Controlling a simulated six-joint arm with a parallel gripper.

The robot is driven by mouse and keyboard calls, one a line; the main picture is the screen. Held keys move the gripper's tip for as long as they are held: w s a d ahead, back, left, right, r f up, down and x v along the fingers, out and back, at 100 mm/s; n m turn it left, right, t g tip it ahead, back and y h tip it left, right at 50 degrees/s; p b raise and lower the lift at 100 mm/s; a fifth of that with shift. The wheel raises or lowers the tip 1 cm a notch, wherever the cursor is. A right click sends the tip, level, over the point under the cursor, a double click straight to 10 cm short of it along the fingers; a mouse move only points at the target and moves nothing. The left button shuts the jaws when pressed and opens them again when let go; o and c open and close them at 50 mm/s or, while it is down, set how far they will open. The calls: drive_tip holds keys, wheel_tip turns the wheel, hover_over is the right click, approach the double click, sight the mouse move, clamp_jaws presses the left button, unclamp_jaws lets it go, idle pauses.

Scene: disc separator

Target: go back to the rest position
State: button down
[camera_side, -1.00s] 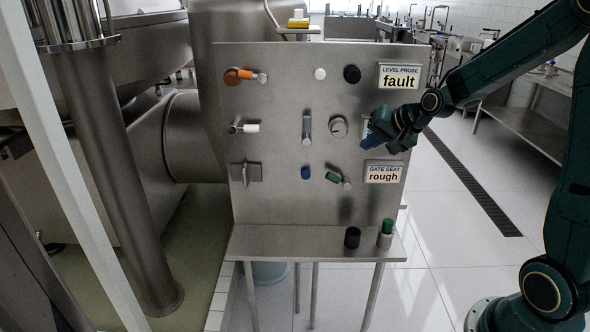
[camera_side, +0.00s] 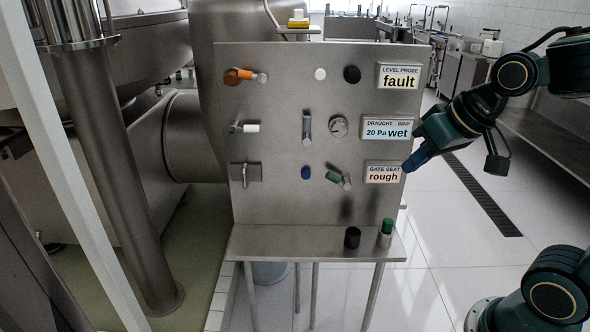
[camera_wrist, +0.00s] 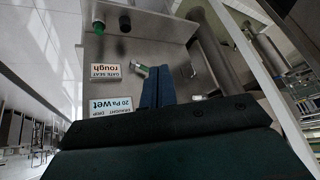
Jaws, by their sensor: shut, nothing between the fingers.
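My gripper (camera_side: 415,161) is at the right of the panel in the side view, its blue fingers together and empty, beside the right edge of the sign reading "GATE SEAT rough" (camera_side: 383,174). In the wrist view my gripper (camera_wrist: 158,72) also shows with its blue fingers closed side by side. The steel panel (camera_side: 270,110) stands upright and carries the signs "LEVEL PROBE fault" (camera_side: 399,76) and "DRAUGHT 20 Pa, DRIP wet" (camera_side: 388,129). I cannot tell whether the fingertips touch the panel.
A black cylinder (camera_side: 352,238) and a green-capped one (camera_side: 387,232) stand on the ledge (camera_side: 290,241). Floor right of the panel looks clear.

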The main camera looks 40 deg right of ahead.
drive_tip(key=s+a+n+g, duration=0.1)
drive_tip(key=s+n, duration=0.1)
drive_tip(key=s, duration=0.6)
drive_tip(key=shift+a, duration=0.35)
